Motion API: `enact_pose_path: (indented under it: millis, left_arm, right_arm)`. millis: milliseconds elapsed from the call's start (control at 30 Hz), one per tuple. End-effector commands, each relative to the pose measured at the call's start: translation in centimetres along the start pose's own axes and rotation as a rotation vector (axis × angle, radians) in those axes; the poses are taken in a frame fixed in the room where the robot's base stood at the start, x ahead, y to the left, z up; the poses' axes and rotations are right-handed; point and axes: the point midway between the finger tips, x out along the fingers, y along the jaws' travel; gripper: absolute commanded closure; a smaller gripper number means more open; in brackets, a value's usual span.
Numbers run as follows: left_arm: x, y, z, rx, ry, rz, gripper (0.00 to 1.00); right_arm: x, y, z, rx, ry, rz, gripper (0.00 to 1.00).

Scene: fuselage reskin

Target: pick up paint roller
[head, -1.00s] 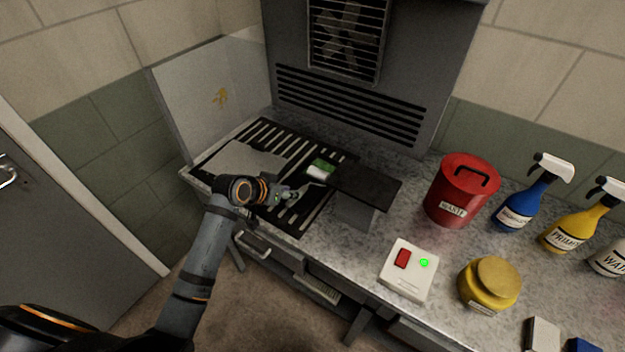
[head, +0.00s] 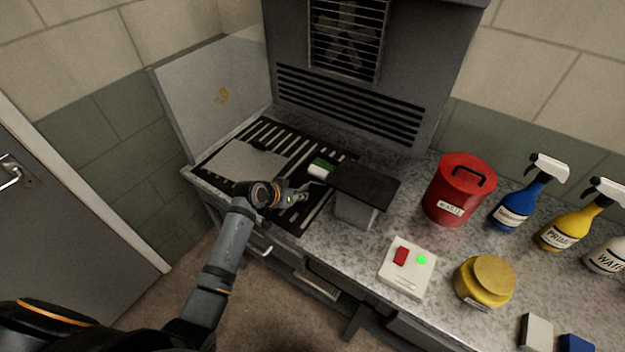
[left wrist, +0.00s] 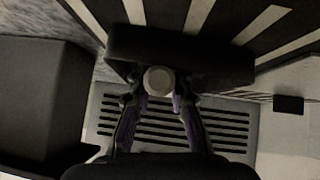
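My left gripper (head: 304,193) is over the slotted black grate, close to the near edge of a black-topped stand. In the left wrist view a dark rounded bar (left wrist: 205,62), which may be the paint roller, lies across just beyond the fingertips. A pale round knob (left wrist: 158,80) shows between the fingers. The left gripper's fingers (left wrist: 159,93) stand apart, and I cannot tell whether they touch the knob. My right gripper is not in view.
The black-topped stand (head: 365,183) is close on the right. Further right are a red waste can (head: 455,195), a button box (head: 408,268), a yellow jar (head: 485,282) and spray bottles (head: 526,200). A grey sheet (head: 240,162) lies on the grate (head: 312,215), left of the gripper.

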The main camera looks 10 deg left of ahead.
Motion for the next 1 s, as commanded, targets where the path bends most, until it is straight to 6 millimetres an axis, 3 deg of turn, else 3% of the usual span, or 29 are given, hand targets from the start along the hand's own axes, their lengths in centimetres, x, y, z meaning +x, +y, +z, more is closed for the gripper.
enact_pose_path:
  millis: [333, 700, 1000]
  left_arm:
    - [-0.5, 0.1, -0.6, 0.002, 0.003, 0.0, 1.0]
    - [-5.9, 1.2, -6.0, 0.003, 0.005, -0.001, 1.0]
    - [-7.0, 1.5, -7.1, 0.0, 0.0, 0.0, 1.0]
  right_arm:
    - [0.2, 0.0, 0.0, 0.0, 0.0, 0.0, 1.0]
    - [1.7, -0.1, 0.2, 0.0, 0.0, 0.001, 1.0]
    - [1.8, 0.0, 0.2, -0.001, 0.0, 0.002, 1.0]
